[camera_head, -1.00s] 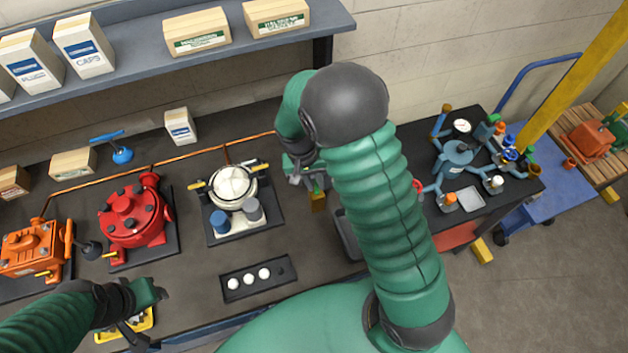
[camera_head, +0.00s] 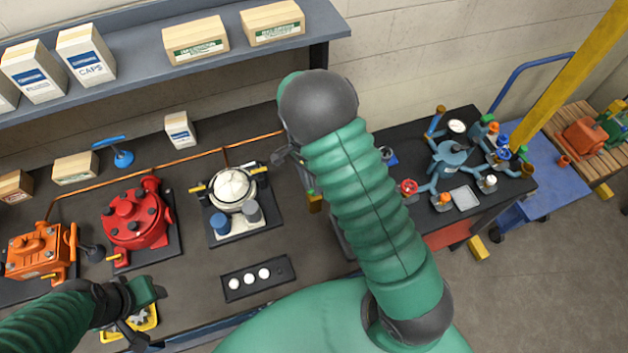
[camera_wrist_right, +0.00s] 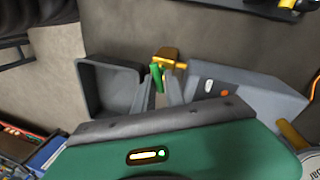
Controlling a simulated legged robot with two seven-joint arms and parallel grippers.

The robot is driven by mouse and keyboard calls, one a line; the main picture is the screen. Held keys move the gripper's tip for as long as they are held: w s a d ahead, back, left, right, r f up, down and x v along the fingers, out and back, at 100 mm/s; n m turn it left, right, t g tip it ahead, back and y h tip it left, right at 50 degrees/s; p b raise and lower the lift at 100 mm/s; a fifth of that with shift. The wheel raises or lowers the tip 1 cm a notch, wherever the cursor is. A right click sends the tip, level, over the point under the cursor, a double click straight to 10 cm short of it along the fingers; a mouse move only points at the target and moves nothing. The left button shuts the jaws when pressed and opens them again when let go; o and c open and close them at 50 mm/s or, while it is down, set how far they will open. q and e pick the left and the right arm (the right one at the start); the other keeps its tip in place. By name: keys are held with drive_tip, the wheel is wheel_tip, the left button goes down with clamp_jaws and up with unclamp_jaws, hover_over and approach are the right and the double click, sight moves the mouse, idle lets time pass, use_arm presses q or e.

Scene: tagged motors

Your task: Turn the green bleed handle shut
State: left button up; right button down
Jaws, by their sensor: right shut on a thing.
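The green bleed handle (camera_wrist_right: 157,78) stands at a brass fitting (camera_wrist_right: 168,57) in the right wrist view. My right gripper (camera_wrist_right: 161,84) has its two grey fingers closed on the handle, one on each side. In the head view my right forearm hides most of that hand, and the brass fitting (camera_head: 315,204) shows just below it.
A grey open bin (camera_wrist_right: 107,88) sits beside the fitting. A white-topped pump (camera_head: 233,187) and a red pump (camera_head: 133,222) stand left on the bench. A blue valve assembly (camera_head: 452,155) stands right. A black strip with white discs (camera_head: 257,277) lies in front.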

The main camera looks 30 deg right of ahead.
drive_tip(key=m+p, duration=0.1)
drive_tip(key=m, duration=0.3)
drive_tip(key=shift+r+y, duration=0.15)
drive_tip(key=shift+y, duration=0.15)
idle(0.5)
drive_tip(key=c, duration=1.5)
unclamp_jaws()
drive_tip(key=shift+o, duration=0.2)
drive_tip(key=shift+a, duration=0.1)
drive_tip(key=w+r+b, duration=0.2)
drive_tip(key=w+r, duration=0.1)
drive_tip(key=r, duration=1.3)
drive_tip(key=shift+w+d+r+b, duration=0.15)
drive_tip(key=shift+d+b, duration=0.2)
drive_tip(key=shift+d, duration=0.05)
